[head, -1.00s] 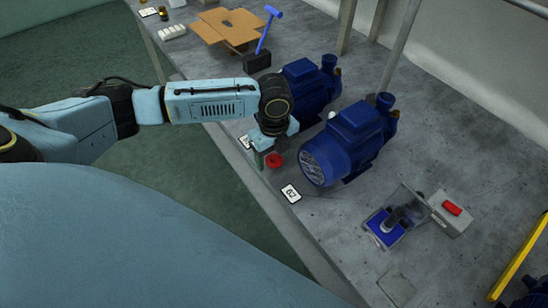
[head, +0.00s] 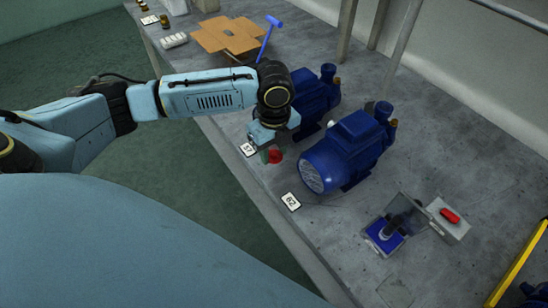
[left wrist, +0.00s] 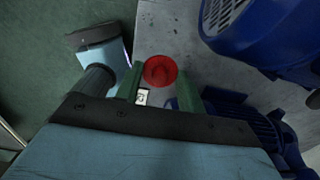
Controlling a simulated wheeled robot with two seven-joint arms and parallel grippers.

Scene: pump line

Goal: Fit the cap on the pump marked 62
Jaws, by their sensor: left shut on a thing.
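The pump marked 62 (head: 345,152) is a blue motor pump on the grey bench, with its round grille facing the bench's front edge. Its number card (head: 290,201) lies in front of it. My left gripper (head: 267,152) is shut on a red cap (head: 275,157), left of this pump's grille and apart from it. In the left wrist view, the red cap (left wrist: 160,71) sits between the green fingertips (left wrist: 161,86), and the blue pump with the grille (left wrist: 262,35) is at the upper right. The right gripper is not in view.
A second blue pump (head: 312,92) stands behind my left wrist, with another card (head: 248,149) before it. A blue-based fixture (head: 384,238) and a grey box with a red button (head: 445,220) stand right. Cardboard (head: 222,36) and a blue-handled hammer (head: 268,38) lie at the back.

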